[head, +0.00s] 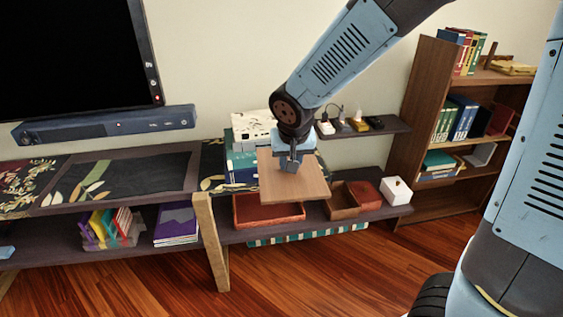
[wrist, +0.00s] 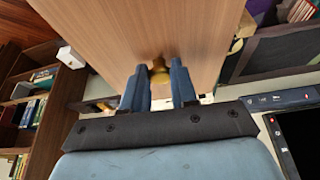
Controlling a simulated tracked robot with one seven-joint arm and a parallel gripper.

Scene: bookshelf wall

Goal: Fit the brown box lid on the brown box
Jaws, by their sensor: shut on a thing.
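The brown box lid (head: 300,189) is a flat light-brown wooden board. My gripper (head: 290,164) is shut on its brass knob (wrist: 160,72) and holds it up in front of the lower shelf. In the wrist view the lid (wrist: 110,30) fills the top middle, beyond the two blue fingers. A wide, low, open reddish-brown box (head: 262,213) sits on the lower shelf, below and left of the lid and partly hidden by it. A smaller open brown box (head: 344,212) stands right of the lid. I cannot tell which one is the task's box.
A red-brown box (head: 365,195) and a white box (head: 398,191) stand farther right on the lower shelf. Teal boxes (head: 242,163) are behind my gripper. A small wall shelf (head: 370,131) holds small items. A wooden post (head: 211,245) stands at left.

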